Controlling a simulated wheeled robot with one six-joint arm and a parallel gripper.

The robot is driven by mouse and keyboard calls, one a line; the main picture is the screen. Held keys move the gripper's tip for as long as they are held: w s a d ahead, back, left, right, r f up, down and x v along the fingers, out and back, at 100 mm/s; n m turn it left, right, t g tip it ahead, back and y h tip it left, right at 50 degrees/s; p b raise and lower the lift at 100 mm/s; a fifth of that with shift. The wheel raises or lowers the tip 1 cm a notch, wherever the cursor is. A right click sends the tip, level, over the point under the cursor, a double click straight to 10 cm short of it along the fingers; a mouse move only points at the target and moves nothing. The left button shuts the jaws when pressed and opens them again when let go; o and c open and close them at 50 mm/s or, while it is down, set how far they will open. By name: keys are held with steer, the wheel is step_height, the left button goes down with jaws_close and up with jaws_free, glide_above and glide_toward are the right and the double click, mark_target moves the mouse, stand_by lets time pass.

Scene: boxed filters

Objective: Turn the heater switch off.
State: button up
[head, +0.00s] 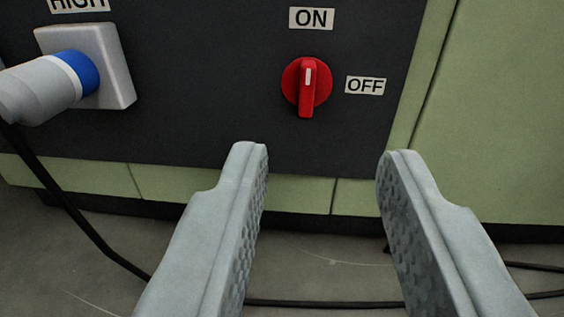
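The heater switch (306,87) is a red rotary knob on a dark panel. Its raised grip stands vertical, with a white mark at the upper end pointing up to the "ON" label (311,18). The "OFF" label (366,86) is to the right of the knob. My gripper (320,160) is open and empty. Its two grey fingers are wide apart, below and in front of the knob, one to each side of it in the picture. Neither finger touches the knob.
A grey and blue plug (48,86) sits in a pale socket (112,62) at the left, under a partly cut off "HIGH" label (78,4). Its black cable (75,222) hangs to the floor. More cable (325,303) lies on the floor. Green casing (500,120) surrounds the panel.

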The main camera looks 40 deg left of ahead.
mark_target(307, 82)
steer(key=x, duration=0.5)
steer(key=f+x, duration=0.1)
steer(key=x, duration=0.5)
steer(key=f+x, duration=0.1)
steer(key=x, duration=0.4)
steer(key=shift+a, duration=0.25)
jaws_close()
